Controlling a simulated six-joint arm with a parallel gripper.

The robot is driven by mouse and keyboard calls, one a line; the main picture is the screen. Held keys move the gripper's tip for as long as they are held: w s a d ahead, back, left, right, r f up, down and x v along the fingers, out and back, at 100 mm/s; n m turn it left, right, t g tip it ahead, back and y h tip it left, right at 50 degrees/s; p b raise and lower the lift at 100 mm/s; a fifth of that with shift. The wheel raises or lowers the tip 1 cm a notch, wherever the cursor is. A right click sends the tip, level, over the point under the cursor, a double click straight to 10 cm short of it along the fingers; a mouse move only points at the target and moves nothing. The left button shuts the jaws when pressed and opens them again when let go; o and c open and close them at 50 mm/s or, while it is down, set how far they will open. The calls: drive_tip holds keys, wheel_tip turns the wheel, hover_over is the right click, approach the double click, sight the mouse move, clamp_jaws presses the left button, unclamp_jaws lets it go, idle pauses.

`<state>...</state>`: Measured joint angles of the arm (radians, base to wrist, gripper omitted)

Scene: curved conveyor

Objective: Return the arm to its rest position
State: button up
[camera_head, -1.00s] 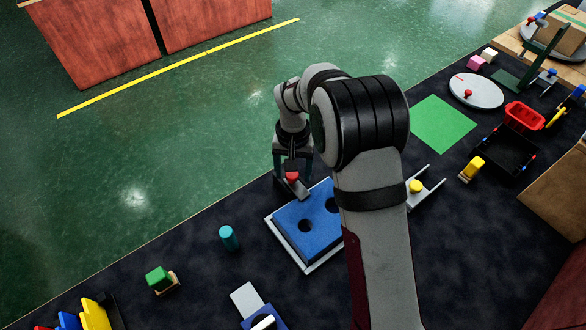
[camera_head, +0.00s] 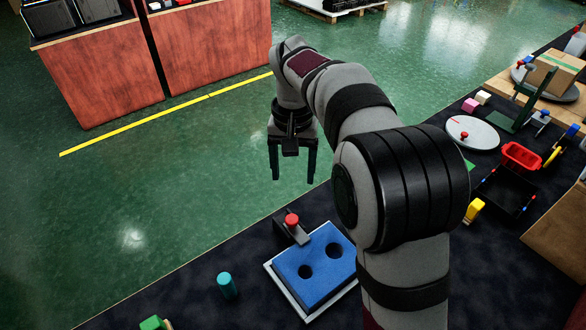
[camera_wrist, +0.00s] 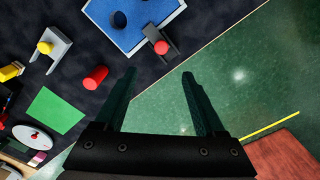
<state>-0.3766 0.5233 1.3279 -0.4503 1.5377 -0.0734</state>
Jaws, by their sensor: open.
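My gripper (camera_head: 292,170) hangs open and empty in the head view, raised above and beyond the far edge of the dark table. In the wrist view my gripper (camera_wrist: 158,88) also shows its two fingers spread with nothing between them. Below it in the head view stands a dark bracket with a red knob (camera_head: 291,220), beside the blue block with round holes (camera_head: 312,268). The same red knob (camera_wrist: 161,47) and blue block (camera_wrist: 138,38) appear at the top of the wrist view, apart from the fingers. My arm hides part of the table's middle.
A teal cylinder (camera_head: 227,285) stands left of the blue block. A white disc (camera_head: 473,133), a red bin (camera_head: 521,157) and a black tray (camera_head: 507,190) are at the right. A red cylinder (camera_wrist: 95,78) and green mat (camera_wrist: 55,110) show in the wrist view. Open floor surrounds the gripper.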

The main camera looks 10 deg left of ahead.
drive_tip(key=s+d+r+m+y, duration=0.1)
drive_tip(key=s+d+r+m, duration=0.1)
drive_tip(key=s+d, duration=0.5)
drive_tip(key=s+d+r+m, duration=0.15)
drive_tip(key=s+d, duration=0.25)
drive_tip(key=s, duration=0.6)
drive_tip(key=s+d+f+m, duration=0.2)
drive_tip(key=s+f, duration=0.2)
drive_tip(key=s, duration=0.8)
drive_tip(key=shift+s+d+f+y, duration=0.15)
drive_tip(key=shift+f+y, duration=0.25)
